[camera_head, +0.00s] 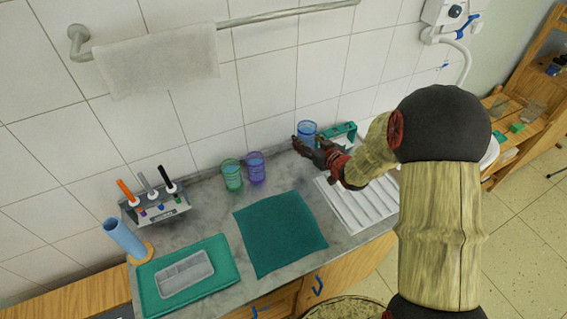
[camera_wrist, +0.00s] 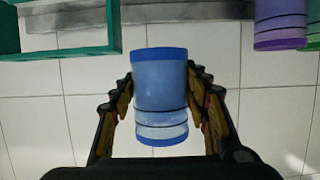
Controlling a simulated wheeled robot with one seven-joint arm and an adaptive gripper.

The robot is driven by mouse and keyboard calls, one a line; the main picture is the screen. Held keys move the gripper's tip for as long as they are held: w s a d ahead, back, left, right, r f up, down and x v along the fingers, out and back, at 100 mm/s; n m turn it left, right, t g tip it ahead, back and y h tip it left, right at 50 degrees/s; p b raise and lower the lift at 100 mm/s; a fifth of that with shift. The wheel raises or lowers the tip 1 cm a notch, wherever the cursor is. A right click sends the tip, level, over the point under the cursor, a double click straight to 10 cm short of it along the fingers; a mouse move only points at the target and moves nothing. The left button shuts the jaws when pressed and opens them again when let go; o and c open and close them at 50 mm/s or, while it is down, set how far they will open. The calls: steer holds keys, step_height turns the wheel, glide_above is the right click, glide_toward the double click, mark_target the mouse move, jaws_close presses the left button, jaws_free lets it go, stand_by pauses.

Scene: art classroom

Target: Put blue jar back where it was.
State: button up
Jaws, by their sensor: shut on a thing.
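The blue jar (camera_head: 307,129) is a translucent blue cylinder near the tiled wall, behind the sink's ribbed drainboard. My gripper (camera_head: 314,148) is shut on it, with one finger on each side. In the wrist view the blue jar (camera_wrist: 160,85) fills the space between the fingers of my gripper (camera_wrist: 160,105). That view looks upside down, with the counter along its top edge. Wall tile shows between the jar's end and the counter strip, so the jar appears held clear of the counter. My gripper hides part of the jar in the head view.
A green jar (camera_head: 231,174) and a purple jar (camera_head: 256,168) stand left of my gripper. A teal holder (camera_head: 343,132) is close on the right. The white drainboard (camera_head: 358,205) and teal mat (camera_head: 280,233) lie in front. A marker rack (camera_head: 158,206) stands at left.

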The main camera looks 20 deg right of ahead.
steer(key=b, duration=0.3)
glide_above(284, 166)
step_height(284, 166, down, 7)
steer(key=shift+w, duration=0.1)
steer(key=shift+f+b, duration=0.75)
steer(key=shift+f, duration=0.85)
steer(key=shift+f, duration=0.15)
steer(key=o, duration=1.4)
steer(key=shift+o, duration=0.2)
